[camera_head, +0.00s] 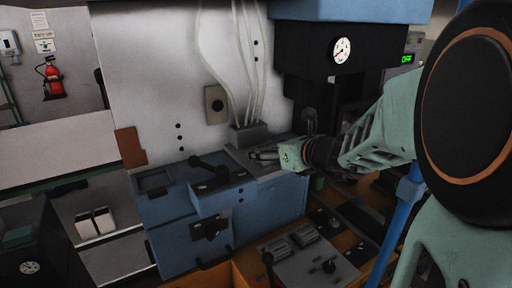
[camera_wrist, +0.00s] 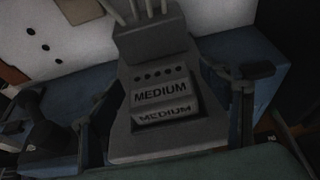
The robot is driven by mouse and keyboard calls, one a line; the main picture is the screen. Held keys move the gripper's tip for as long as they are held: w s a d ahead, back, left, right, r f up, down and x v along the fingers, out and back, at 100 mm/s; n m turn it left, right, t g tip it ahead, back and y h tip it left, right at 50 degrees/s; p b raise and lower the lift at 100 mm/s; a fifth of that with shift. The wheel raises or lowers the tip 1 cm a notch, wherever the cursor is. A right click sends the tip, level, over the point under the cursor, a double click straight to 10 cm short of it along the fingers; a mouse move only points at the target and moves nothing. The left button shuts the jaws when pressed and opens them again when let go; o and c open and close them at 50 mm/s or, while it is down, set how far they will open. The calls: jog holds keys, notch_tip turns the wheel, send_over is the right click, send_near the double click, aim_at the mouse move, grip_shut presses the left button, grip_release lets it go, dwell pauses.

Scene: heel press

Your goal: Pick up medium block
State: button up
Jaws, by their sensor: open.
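The medium block (camera_wrist: 163,97) is grey, with "MEDIUM" printed on two faces and a row of dark dots above. In the wrist view it sits in the middle, on a grey base plate (camera_wrist: 160,147). My gripper (camera_wrist: 168,97) is open, with one finger on the left and one on the right of the block. Whether the fingers touch it I cannot tell. In the head view my gripper (camera_head: 262,154) is low over the blue machine's top, and I cannot make out the block there.
A grey cable box (camera_head: 248,134) with pale cables rises just behind the block. The blue machine body (camera_head: 170,232) carries a black lever (camera_head: 210,170) to the left. A dark press head with a dial (camera_head: 341,50) hangs above and to the right. A control panel (camera_head: 300,262) lies below.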

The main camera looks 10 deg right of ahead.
jog(key=shift+s, duration=0.1)
jog(key=shift+c, duration=0.4)
jog(key=c, duration=1.5)
jog(key=shift+r, duration=0.1)
jog(key=shift+r, duration=0.1)
